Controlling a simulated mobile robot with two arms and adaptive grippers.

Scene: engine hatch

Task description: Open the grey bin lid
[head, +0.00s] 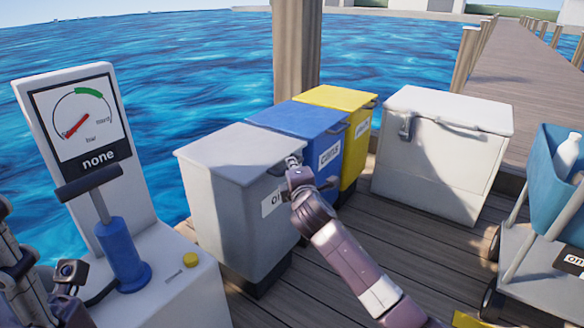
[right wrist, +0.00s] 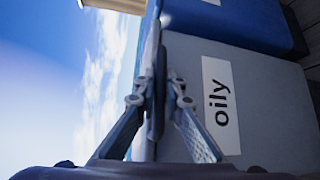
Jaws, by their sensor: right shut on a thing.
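The grey bin (head: 228,205) stands on the dock with its grey lid (head: 235,152) lying flat on top. Its white label, partly covered by my arm in the head view, reads "oily" in the right wrist view (right wrist: 221,105). My right gripper (head: 293,163) is at the lid's front edge, shut on the dark lid handle (right wrist: 156,95), which shows between the fingers in the right wrist view. In the head view the gripper hides most of this handle. My left gripper (head: 70,272) is partly in view at the lower left; its finger opening is unclear.
A blue bin (head: 315,125) and a yellow bin (head: 340,98) stand close behind the grey one. A white chest (head: 440,145) stands to the right, a cart (head: 535,265) at the far right. A gauge panel (head: 82,125) and blue pump (head: 122,250) are at left.

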